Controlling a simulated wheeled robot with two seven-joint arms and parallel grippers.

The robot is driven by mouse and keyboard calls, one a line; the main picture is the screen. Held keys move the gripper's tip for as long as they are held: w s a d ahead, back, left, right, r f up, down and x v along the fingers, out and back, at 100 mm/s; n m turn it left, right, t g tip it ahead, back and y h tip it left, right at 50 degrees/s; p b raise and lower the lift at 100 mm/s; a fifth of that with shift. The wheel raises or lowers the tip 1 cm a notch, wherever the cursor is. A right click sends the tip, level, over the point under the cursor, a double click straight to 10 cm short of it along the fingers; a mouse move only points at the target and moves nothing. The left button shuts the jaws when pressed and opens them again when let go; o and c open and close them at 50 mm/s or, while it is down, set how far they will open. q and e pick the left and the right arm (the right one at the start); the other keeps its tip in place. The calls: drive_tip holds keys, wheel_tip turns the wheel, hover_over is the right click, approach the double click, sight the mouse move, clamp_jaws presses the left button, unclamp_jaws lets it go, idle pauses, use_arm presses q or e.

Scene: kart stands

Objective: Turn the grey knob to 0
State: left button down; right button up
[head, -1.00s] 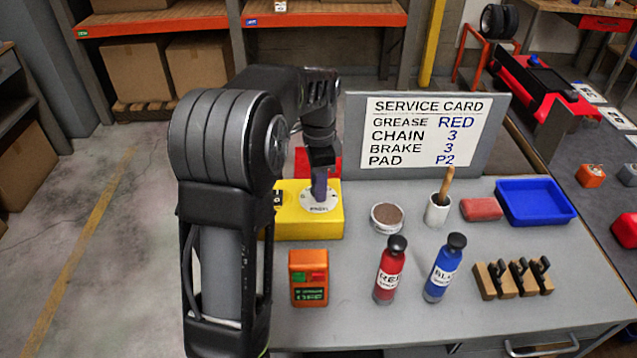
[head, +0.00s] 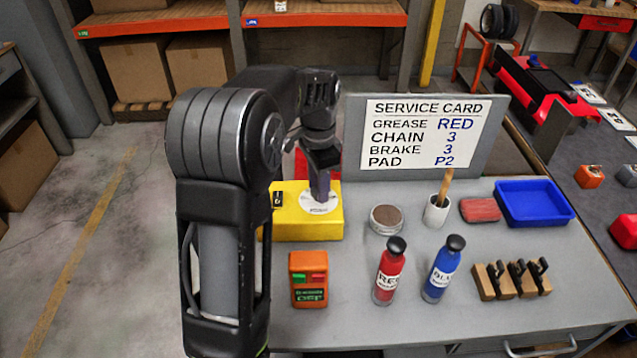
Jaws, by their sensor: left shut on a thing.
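A yellow box (head: 310,228) stands at the left of the grey table, with a white round dial (head: 325,207) on its top. My left gripper (head: 320,190) points down onto the middle of the dial and is shut on the grey knob there. The fingers hide the knob, so its pointer and setting cannot be read. A small black display (head: 278,199) sits on the box top, left of the dial; its figure is too small to read. My right gripper is not in view.
An orange switch box (head: 308,279) stands in front of the yellow box. A red bottle (head: 389,272), a blue bottle (head: 443,270), a round tin (head: 386,219) and a service card board (head: 490,160) stand to the right. A blue tray (head: 535,203) is farther right.

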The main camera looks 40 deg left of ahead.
use_arm(q)
drive_tip(key=n+p, duration=0.2)
drive_tip(key=n, duration=0.5)
drive_tip(key=shift+r, duration=0.1)
drive_tip(key=n+p, duration=0.1)
drive_tip(key=n, duration=0.5)
drive_tip(key=shift+p, duration=0.3)
drive_tip(key=c, duration=1)
unclamp_jaws()
drive_tip(key=shift+o, duration=0.2)
wheel_tip(320, 180, up, 8)
drive_tip(key=shift+f+b, duration=0.15)
drive_tip(key=shift+b, duration=0.4)
